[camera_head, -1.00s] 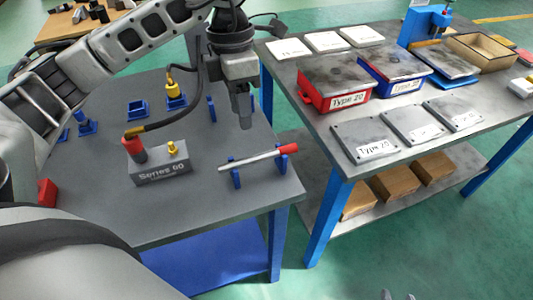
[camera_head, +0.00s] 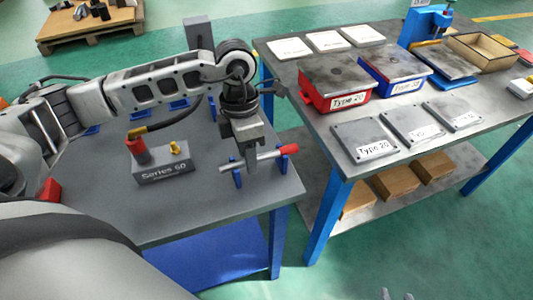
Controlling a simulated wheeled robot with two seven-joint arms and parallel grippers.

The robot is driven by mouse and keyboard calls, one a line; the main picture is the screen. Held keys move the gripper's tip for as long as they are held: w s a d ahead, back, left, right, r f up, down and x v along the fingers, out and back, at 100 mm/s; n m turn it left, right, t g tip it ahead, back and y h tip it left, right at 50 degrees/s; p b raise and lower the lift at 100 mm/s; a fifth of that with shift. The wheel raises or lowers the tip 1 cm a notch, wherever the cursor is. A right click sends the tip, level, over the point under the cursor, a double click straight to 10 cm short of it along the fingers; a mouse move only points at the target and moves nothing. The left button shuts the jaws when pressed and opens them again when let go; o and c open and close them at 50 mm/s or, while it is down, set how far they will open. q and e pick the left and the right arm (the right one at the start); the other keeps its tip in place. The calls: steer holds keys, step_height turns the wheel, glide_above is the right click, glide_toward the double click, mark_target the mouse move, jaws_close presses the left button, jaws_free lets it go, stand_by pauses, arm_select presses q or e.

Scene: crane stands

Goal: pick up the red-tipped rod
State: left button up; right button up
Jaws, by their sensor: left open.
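The red-tipped rod (camera_head: 266,156) is a thin, light grey bar with a red end at the right. It lies level across two small blue stands (camera_head: 282,163) near the right front corner of the grey table. My left gripper (camera_head: 250,168) is open, points down and is at the middle of the rod. Its fingers hide part of the rod; whether they touch it I cannot tell.
A grey "Series 60" block (camera_head: 165,174) with a red plug (camera_head: 136,148) and a cable stands left of the rod. A second table on the right carries a red bin (camera_head: 335,100), a blue bin (camera_head: 394,83) and several grey plates.

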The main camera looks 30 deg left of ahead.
arm_select(q)
jaws_close()
steer(key=shift+r, duration=0.15)
